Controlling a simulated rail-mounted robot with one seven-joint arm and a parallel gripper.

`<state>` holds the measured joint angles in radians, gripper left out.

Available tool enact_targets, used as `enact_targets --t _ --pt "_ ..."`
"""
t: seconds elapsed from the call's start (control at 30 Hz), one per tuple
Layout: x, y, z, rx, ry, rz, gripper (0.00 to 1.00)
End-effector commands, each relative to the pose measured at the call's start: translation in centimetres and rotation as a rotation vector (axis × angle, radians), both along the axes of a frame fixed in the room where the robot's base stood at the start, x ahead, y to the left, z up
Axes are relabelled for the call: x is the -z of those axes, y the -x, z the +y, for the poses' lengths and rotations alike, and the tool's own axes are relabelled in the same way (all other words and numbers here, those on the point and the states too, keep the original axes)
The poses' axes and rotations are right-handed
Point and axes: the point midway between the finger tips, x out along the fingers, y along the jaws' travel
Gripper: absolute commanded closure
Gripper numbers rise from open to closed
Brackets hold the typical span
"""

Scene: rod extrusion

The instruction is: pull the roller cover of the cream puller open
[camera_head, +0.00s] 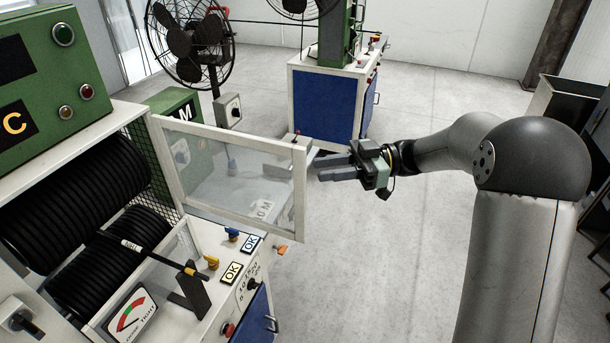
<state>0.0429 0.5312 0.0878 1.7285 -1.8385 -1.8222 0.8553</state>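The cream puller (208,322) stands at the left, with a cream-white body and ribbed black rollers (75,195). Its roller cover (243,134), a clear panel in a pale frame, stands swung out to the right of the rollers, which are exposed. My gripper (318,168) is just right of the cover's free edge, with its fingers pointing left towards it. The two dark fingers look slightly apart, with nothing seen between them. The fingertips appear clear of the frame, though the depth gap is hard to judge.
A green control box (50,75) rises at the left. OK labels, knobs and a gauge (130,312) line the near panel. A blue-doored machine (328,103) and a fan (190,45) stand behind. The grey floor (400,250) in the middle is clear.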

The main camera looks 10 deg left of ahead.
Motion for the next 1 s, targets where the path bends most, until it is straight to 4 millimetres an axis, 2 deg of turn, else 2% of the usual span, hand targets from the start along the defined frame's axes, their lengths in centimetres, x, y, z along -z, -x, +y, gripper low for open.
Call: enact_targets --t 0.03,0.2,0.4,0.6,1.0 --pt "0.4 -0.6 -1.3 0.004 -0.001 -0.002 0.71" --pt "0.3 -2.2 -5.2 0.003 0.0 -0.003 0.71" --pt "0.1 -3.6 -8.5 0.0 -0.002 -0.001 0.71" --pt "0.0 -4.1 -9.9 -0.001 -0.002 -0.001 0.71" --pt "-0.1 -4.1 -10.0 -0.002 -0.001 -0.001 0.71"
